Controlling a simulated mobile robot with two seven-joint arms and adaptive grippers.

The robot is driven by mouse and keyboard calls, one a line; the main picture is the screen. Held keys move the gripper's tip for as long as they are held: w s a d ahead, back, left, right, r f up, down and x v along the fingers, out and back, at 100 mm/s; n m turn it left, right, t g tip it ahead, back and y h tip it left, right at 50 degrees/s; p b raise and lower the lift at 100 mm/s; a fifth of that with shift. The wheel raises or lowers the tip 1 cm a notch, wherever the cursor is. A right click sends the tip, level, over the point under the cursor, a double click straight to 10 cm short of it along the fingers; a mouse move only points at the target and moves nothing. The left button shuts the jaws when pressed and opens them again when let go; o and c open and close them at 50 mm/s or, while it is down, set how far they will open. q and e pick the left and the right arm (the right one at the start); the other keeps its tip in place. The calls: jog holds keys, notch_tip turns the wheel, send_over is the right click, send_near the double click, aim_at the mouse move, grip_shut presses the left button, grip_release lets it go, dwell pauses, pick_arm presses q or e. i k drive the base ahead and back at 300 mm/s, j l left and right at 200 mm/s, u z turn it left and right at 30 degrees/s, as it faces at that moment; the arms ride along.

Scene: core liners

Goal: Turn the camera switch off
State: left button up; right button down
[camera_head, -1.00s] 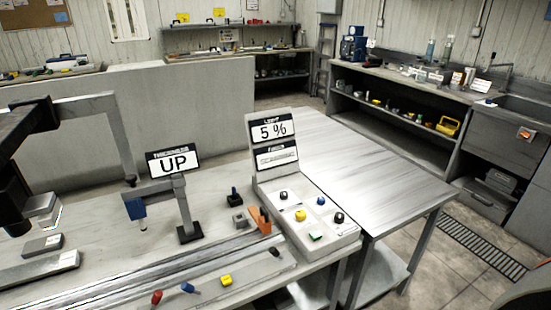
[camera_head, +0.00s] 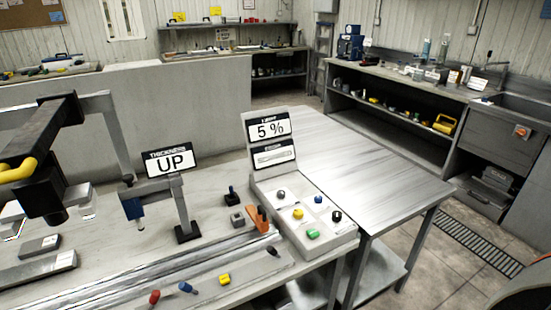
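A pale control panel (camera_head: 290,233) stands on the bench at centre right, with an upright display reading "LIGHT 5 %" (camera_head: 269,129). Its face carries a grey-black knob (camera_head: 280,195), a blue knob (camera_head: 318,199), a yellow knob (camera_head: 298,213), a black knob (camera_head: 336,216) and a green control (camera_head: 313,234). I cannot read which one is the camera switch or its state. A smaller display (camera_head: 274,155) under the light display is too small to read. Neither of my grippers can be made out in view.
A "THICKNESS UP" sign (camera_head: 171,161) tops a post left of the panel. Black equipment with a yellow handle (camera_head: 18,170) overhangs the bench at left. The metal table (camera_head: 350,157) beside the panel is clear.

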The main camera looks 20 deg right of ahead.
aim_at(336, 216)
jog(key=z, duration=1.25)
